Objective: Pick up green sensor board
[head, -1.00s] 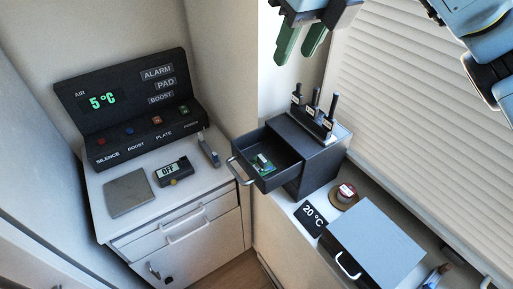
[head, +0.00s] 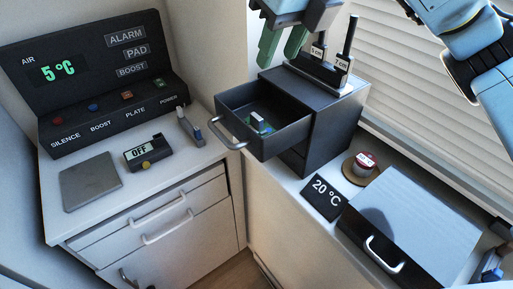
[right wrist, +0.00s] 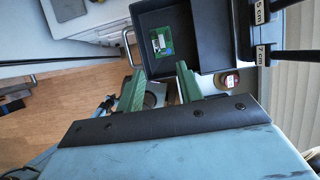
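The green sensor board (head: 258,123) lies in the open drawer (head: 285,140) of a dark cabinet. It also shows in the right wrist view (right wrist: 161,41), flat on the drawer floor near its handle side. My right gripper (head: 280,52) has green fingers and hangs above and behind the drawer in the head view. In the right wrist view its two fingers (right wrist: 160,88) are spread apart with nothing between them, short of the drawer's edge. My left gripper does not show in these views.
Tools labelled 5 cm and 7 cm stand in a rack (head: 320,68) on the cabinet. A black 20 °C sign (head: 322,197), a round spool (head: 362,167) and a grey-lidded box (head: 415,225) sit on the right counter. A control panel (head: 95,80) stands on the left counter.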

